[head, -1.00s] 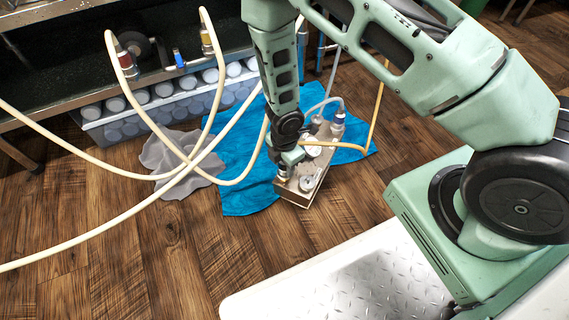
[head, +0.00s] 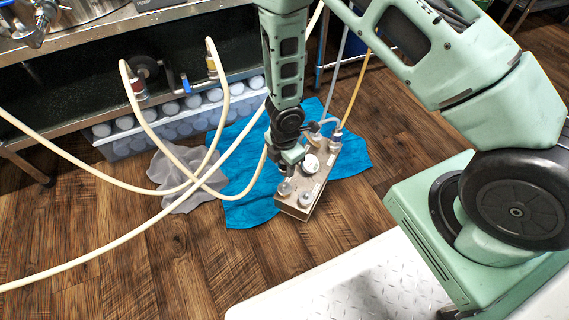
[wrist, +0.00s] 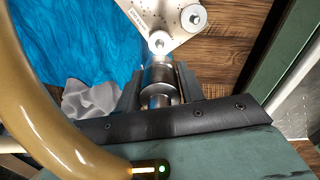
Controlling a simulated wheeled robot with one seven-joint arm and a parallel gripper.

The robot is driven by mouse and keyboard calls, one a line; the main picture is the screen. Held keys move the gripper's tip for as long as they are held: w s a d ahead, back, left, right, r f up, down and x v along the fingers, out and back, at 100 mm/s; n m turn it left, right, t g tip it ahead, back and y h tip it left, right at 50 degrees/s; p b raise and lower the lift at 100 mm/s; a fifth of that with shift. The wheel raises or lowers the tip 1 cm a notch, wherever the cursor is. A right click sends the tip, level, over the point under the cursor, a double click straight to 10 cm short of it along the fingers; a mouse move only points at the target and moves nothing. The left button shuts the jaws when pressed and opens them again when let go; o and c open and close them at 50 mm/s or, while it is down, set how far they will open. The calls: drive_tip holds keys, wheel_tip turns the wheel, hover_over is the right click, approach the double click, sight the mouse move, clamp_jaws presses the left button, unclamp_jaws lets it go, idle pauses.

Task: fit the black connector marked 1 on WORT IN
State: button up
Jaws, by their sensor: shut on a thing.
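My gripper (head: 289,168) hangs over the near left part of a metal block with round ports (head: 305,190). In the wrist view its fingers (wrist: 158,90) are shut on a silver cylindrical connector (wrist: 158,78). No black colour or number 1 shows on the connector. Its far end lines up in the picture with a bright round port (wrist: 158,42) on the block's top plate (wrist: 148,12); whether they touch I cannot tell. Another round port (wrist: 193,18) is to the right. The WORT IN label is not readable. In the head view my gripper hides the connector.
The block stands on a blue towel (head: 245,205) beside a grey cloth (head: 180,180). Cream hoses (head: 95,178) loop across the left. A tan hose (wrist: 40,100) curves close at the wrist view's left. A shelf (head: 90,120) with a bottle crate (head: 185,120) stands behind.

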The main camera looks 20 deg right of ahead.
drive_tip(key=shift+r+p, duration=2.2)
drive_tip(key=shift+r, duration=0.05)
